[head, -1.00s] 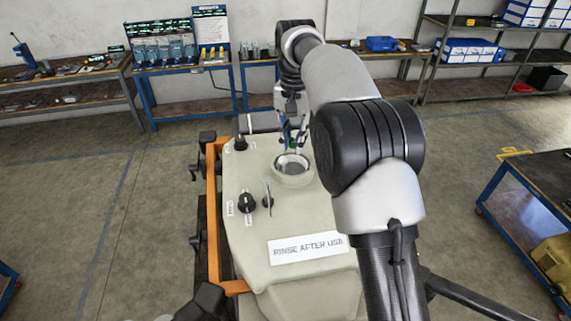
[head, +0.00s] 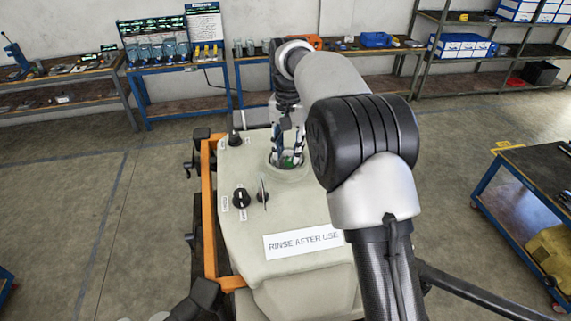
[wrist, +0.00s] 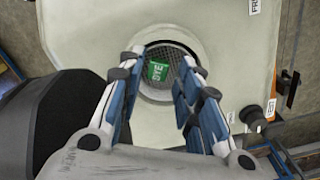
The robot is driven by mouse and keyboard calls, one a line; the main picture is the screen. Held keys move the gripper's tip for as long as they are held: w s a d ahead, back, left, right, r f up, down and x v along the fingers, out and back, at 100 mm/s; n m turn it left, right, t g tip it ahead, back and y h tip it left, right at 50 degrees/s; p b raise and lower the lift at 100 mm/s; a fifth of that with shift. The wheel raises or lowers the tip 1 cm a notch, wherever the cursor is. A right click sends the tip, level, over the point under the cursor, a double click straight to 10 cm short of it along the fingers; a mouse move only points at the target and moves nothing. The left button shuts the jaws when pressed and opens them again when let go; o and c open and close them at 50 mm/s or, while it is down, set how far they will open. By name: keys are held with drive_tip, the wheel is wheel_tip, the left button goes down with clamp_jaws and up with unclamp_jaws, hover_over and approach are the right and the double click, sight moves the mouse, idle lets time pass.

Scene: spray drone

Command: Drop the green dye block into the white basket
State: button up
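The green dye block (wrist: 157,71), lettered DYE, shows in the wrist view inside the round opening, over the dark mesh of the basket (wrist: 172,51). A pale rim surrounds the mesh. My gripper (wrist: 160,66) is open, with one finger on each side of the block and a visible gap to both. In the head view my gripper (head: 288,156) points down into the opening, and a bit of green (head: 291,161) shows between its fingers. The fingers hide part of the basket. I cannot tell exactly how deep the block sits.
The opening is in a pale tank (head: 270,225) with a RINSE AFTER USE label (head: 302,242). Black knobs (head: 241,198) stand to its left, beside an orange frame (head: 209,230). Benches and shelves line the back wall. A blue-framed cart (head: 530,200) stands at right.

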drive_tip(key=shift+o, duration=1)
wheel_tip(320, 180, up, 12)
idle(0.3)
